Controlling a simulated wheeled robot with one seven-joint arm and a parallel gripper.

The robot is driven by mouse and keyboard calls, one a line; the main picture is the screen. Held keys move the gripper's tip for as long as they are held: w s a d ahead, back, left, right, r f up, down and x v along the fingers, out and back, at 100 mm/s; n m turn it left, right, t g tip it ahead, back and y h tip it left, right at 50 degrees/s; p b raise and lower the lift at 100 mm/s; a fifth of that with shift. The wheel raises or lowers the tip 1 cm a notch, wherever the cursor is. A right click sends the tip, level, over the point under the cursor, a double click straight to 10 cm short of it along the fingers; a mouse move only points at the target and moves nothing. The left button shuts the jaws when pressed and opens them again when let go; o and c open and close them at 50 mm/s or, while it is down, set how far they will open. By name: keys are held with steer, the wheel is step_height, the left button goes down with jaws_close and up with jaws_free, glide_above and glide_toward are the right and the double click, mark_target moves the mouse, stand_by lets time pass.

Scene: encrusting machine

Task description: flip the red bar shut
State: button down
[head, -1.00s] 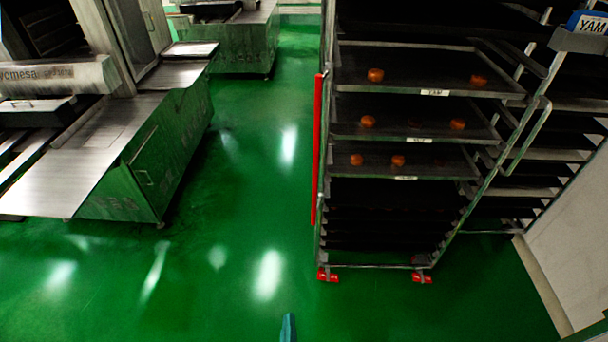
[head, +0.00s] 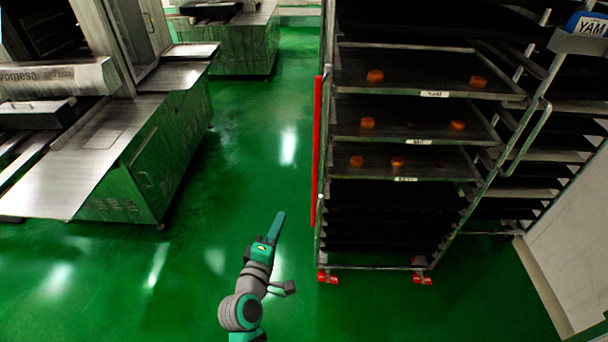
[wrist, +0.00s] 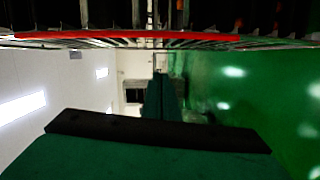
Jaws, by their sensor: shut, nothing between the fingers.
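The red bar (head: 317,150) is a long thin upright bar along the left front edge of the tray rack (head: 345,130). In the wrist view the red bar (wrist: 130,40) runs sideways across the top, in front of the rack's trays. My gripper (head: 279,222) is in the lower middle of the head view, left of the bar's lower end and apart from it. Its fingers (wrist: 161,97) are together in the wrist view, with nothing between them. The bar's hinge is too small to make out.
The rack holds trays with several small orange-brown pieces and stands on red casters (head: 328,277). A second rack (head: 550,155) stands to its right by a white wall. A metal machine (head: 130,150) is at left. The green floor between is clear.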

steer(key=w+r+h, duration=0.2)
steer(key=w+r, duration=0.1)
steer(key=r, duration=0.3)
steer(key=shift+w+a+r, duration=0.15)
steer(key=shift+w+a, duration=0.05)
steer(key=shift+a, duration=0.15)
steer(key=w+d, duration=0.7)
steer(key=w, duration=0.2)
stand_by(0.6)
